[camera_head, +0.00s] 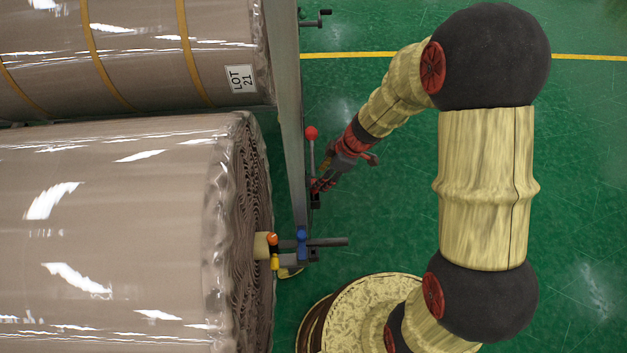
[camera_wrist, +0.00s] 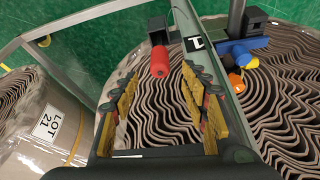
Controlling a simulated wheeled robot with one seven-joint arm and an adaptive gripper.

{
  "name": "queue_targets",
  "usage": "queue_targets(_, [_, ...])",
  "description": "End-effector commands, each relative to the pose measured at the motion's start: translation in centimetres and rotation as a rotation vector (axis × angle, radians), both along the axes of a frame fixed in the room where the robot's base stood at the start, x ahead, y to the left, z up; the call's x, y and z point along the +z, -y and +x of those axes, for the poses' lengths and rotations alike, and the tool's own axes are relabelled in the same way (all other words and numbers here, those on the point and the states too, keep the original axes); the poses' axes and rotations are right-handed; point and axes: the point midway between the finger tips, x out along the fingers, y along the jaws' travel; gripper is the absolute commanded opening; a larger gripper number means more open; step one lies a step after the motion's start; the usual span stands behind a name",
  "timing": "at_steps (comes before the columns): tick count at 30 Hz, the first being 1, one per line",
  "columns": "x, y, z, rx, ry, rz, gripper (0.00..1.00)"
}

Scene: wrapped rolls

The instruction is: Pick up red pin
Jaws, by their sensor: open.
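The red pin (camera_wrist: 159,62) is a short red cylinder on a dark mount beside the grey upright in the wrist view. It shows just beyond my gripper (camera_wrist: 165,85), between the lines of its two fingers. The fingers have yellow pads, stand apart and hold nothing. In the head view my gripper (camera_head: 320,184) reaches down-left to the right side of the grey upright. The pin cannot be made out clearly there, close to the fingers. I cannot tell whether a finger touches it.
Large wrapped rolls (camera_head: 100,230) fill the left. The grey upright (camera_head: 289,110) stands by their ends. A red-knobbed lever (camera_head: 311,133) is close to my gripper. Blue (camera_head: 301,236), orange (camera_head: 272,239) and yellow (camera_head: 275,262) parts sit below. Green floor is open at right.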

Motion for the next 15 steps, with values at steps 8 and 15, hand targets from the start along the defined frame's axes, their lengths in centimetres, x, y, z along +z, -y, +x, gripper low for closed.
queue_targets(8, [-2.7, -0.9, 0.2, 0.000, -0.002, 0.000, 0.45])
queue_targets(15, [-5.7, -1.9, 0.5, 0.001, -0.003, 0.000, 0.45])
